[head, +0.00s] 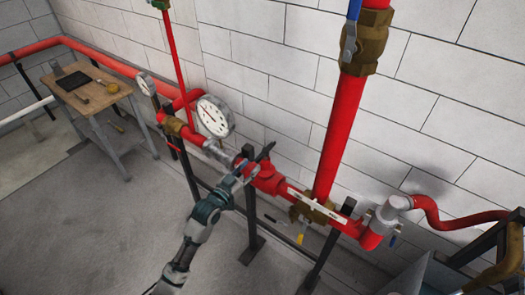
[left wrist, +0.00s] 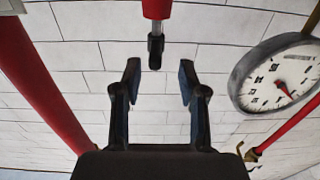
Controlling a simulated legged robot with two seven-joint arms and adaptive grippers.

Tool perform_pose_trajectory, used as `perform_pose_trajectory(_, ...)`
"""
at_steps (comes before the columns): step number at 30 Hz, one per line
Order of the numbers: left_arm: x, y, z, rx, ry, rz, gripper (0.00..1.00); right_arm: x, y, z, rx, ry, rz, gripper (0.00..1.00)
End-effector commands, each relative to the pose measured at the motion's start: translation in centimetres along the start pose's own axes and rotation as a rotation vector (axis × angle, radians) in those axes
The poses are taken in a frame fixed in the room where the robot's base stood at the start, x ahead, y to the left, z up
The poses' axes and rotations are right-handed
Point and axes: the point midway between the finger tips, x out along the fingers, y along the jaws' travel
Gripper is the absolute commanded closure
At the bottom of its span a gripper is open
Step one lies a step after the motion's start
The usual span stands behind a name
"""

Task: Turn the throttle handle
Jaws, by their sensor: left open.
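My left gripper (head: 257,158) is open and empty beside the horizontal red pipe (head: 267,180) in the head view. In the left wrist view its two fingers (left wrist: 160,68) stand apart. A red cylinder with a narrow black end (left wrist: 155,48) shows ahead, in line with the gap between the fingers; it may be the throttle handle, but I cannot tell for sure. The fingers do not appear to touch it. The arm and fingers partly cover that spot in the head view. My right gripper is not in view.
A round white gauge (head: 215,116) is left of my gripper; it also shows in the left wrist view (left wrist: 278,82). A thick red upright pipe (head: 340,130) carries a brass valve with a blue lever (head: 349,42). A yellow handle (head: 301,238) hangs lower. A wooden table (head: 92,92) stands far left.

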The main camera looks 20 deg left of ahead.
Motion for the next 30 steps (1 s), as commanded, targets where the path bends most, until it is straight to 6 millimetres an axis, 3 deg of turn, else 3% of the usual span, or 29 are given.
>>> perform_pose_trajectory(6, 5.2, 0.2, -0.2, -0.001, 0.001, 0.000, 0.58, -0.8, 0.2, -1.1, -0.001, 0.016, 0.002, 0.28)
perform_pose_trajectory(12, 8.1, 0.1, -0.1, 0.000, 0.001, 0.000, 0.58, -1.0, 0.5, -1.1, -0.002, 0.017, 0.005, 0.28)
perform_pose_trajectory(25, 9.1, 0.0, 0.0, 0.000, 0.001, 0.000, 0.58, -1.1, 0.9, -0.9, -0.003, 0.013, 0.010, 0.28)
perform_pose_trajectory(30, 9.1, 0.0, 0.0, 0.000, 0.001, 0.000, 1.00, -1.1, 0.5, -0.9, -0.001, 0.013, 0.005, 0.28)
